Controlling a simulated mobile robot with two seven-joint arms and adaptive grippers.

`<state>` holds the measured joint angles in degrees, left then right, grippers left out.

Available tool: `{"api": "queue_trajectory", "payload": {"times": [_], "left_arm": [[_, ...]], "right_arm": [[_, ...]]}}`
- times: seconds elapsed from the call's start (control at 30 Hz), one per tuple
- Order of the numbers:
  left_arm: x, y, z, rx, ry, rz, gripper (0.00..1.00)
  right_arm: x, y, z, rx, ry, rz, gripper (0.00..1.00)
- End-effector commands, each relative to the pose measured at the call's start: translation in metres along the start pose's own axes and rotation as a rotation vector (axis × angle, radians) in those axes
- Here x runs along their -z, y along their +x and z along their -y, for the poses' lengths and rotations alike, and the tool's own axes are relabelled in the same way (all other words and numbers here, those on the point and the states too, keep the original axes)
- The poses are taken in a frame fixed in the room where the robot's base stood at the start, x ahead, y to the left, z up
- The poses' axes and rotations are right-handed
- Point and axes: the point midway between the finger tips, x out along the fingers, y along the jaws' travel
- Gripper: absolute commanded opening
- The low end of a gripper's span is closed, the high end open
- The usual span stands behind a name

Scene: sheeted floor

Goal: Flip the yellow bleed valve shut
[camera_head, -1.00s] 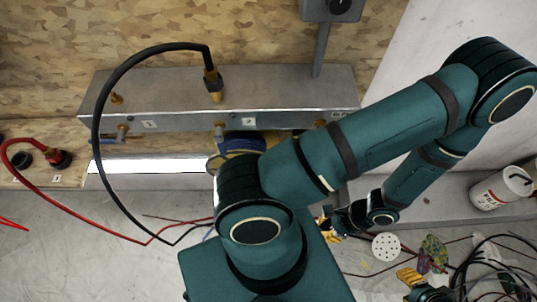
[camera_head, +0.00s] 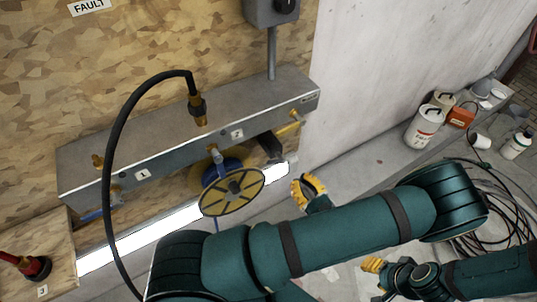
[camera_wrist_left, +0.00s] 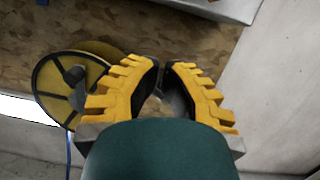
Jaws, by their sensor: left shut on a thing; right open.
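The yellow bleed valve (camera_head: 289,130) appears as a small yellow lever at the right end of the grey metal manifold (camera_head: 235,107) on the wood-chip wall. My left gripper (camera_head: 309,190), with yellow fingers, is below and slightly right of the valve, apart from it. In the left wrist view its fingers (camera_wrist_left: 163,68) curve close together. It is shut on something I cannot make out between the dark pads. My right gripper (camera_head: 373,265) is open, lower right near the floor, partly hidden by my arm.
A yellow-rimmed reel (camera_head: 233,190) hangs below the manifold, left of my left gripper; it also shows in the left wrist view (camera_wrist_left: 60,85). A black hose (camera_head: 108,150) loops at the left. White tubs (camera_head: 424,127) and coiled cables (camera_head: 475,235) occupy the right side.

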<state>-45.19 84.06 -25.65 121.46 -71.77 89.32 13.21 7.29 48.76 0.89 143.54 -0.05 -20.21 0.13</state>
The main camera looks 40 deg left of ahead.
Motion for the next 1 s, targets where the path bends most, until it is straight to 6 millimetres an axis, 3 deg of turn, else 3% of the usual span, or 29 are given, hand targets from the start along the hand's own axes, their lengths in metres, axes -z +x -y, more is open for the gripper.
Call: {"api": "queue_trajectory", "payload": {"times": [0.13,0.27,0.7,1.0], "left_arm": [[-0.004,0.003,0.007,0.030,-0.009,0.028,0.00],[-0.004,0.017,0.006,0.026,-0.007,0.027,0.00],[-0.005,0.101,0.007,0.023,-0.006,0.025,0.00],[-0.041,0.106,0.008,0.027,-0.007,0.023,0.00]], "right_arm": [[0.000,0.001,0.000,0.000,0.000,-0.001,0.47],[0.001,0.002,-0.001,0.000,0.000,-0.001,0.47],[0.001,0.009,-0.003,0.000,-0.001,-0.004,0.47],[0.001,0.008,-0.003,0.000,0.000,-0.004,0.47]]}}
